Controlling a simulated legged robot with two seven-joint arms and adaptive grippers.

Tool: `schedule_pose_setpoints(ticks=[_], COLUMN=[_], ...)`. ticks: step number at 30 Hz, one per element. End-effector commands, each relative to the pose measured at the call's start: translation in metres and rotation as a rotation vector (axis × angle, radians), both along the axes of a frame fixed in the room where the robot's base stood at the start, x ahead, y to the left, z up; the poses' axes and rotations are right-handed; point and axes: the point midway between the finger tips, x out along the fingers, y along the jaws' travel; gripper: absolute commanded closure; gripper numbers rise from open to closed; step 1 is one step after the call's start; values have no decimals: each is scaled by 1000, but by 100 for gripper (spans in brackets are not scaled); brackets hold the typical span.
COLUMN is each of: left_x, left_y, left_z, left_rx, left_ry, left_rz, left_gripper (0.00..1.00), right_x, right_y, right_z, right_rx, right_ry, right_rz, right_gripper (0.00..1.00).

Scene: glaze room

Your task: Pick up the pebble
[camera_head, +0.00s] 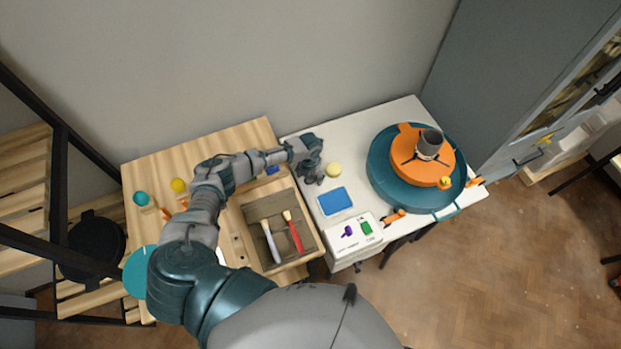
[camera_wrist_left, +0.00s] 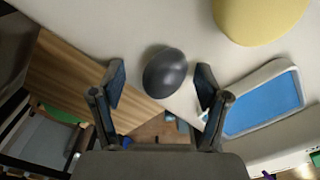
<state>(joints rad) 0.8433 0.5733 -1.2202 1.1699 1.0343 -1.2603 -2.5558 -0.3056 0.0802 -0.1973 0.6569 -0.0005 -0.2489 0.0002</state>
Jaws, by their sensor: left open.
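The pebble (camera_wrist_left: 165,73) is a smooth dark grey oval in the left wrist view. It lies on the white table top near the table's edge, where the wooden surface begins. My left gripper (camera_head: 314,178) is open above the white table's left part in the head view, and it hides the pebble there. In the left wrist view its two fingers stand apart, one on each side of the pebble, with a gap on both sides. I cannot tell how far the fingertips are above the table. My right gripper is not in view.
A yellow round piece (camera_head: 333,170) and a blue pad in a white frame (camera_head: 335,201) lie close to the gripper's right. A teal wheel (camera_head: 383,183) with an orange disc (camera_head: 408,165) stands farther right. A wooden tray (camera_head: 247,208) holding two brushes is to the left.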

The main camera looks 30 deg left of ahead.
Motion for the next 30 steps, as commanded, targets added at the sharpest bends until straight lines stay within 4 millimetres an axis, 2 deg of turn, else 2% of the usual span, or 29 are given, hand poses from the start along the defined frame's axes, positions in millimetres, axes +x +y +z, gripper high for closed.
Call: schedule_pose_setpoints(ticks=[5, 13, 24, 30], left_x=[0, 0, 0, 1], left_y=[-2, -4, -1, -2], left_z=[1, 2, 2, 18], left_rx=[1, 2, 0, 0], left_ry=[-1, -1, -2, -4], left_rz=[-1, -1, -1, -1], left_gripper=[25, 90, 92, 92], right_x=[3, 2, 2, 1], right_y=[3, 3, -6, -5], right_z=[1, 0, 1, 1], right_rx=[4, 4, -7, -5], right_ry=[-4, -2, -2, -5], right_rz=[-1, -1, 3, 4], right_gripper=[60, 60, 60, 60])
